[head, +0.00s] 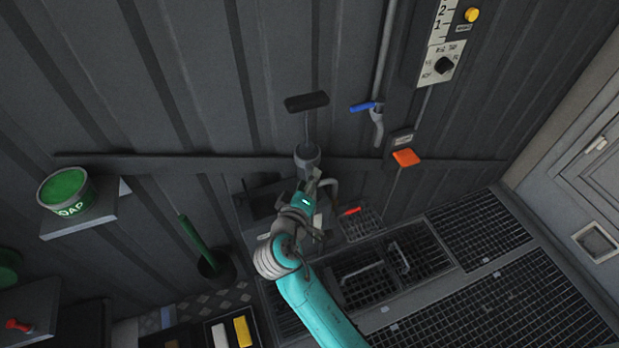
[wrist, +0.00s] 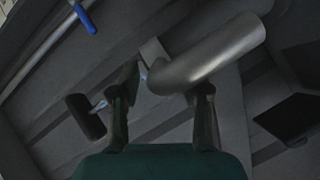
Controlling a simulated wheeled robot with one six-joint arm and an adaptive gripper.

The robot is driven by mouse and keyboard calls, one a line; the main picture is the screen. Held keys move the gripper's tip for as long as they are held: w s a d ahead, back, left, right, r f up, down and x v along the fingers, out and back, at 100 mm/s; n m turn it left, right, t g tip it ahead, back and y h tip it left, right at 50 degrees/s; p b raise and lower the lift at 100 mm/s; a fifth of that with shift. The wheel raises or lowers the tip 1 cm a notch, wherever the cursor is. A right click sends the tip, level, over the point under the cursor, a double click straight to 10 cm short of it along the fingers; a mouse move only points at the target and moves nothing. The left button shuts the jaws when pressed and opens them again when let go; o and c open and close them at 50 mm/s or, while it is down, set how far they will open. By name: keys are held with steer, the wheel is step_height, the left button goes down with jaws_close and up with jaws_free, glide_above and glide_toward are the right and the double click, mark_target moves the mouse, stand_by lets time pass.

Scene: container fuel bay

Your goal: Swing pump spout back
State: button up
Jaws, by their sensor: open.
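The pump (head: 307,154) stands against the corrugated wall, with a black T-handle (head: 306,102) on a thin rod above it. Its grey bent spout (head: 333,190) shows just right of my gripper (head: 309,203) in the head view. In the wrist view the spout (wrist: 215,55) is a thick grey pipe running from upper right to a bend ahead of the fingers. My gripper (wrist: 163,90) is open, with the bend by the gap between its fingertips. The right fingertip is close under the pipe; I cannot tell whether it touches. My gripper hides part of the pump.
A blue-handled valve (head: 364,106) on a pipe and an orange item (head: 406,157) are on the wall to the right. A green soap tub (head: 66,191) sits on a shelf at left. Floor grating (head: 480,232) lies at right, and a crate (head: 362,225) stands near the spout.

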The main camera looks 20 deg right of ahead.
steer(key=shift+w+d+f, duration=0.15)
steer(key=shift+w+d, duration=0.25)
steer(key=shift+w, duration=0.1)
jaws_close()
steer(key=shift+s+d+n+t+y, duration=0.1)
steer(key=shift+d+n+t+y, duration=0.5)
steer(key=shift+n+y, duration=0.35)
steer(key=shift+s+d+n+t+y, duration=0.1)
steer(key=shift+d+n+t+y, duration=0.55)
steer(key=shift+y, duration=0.5)
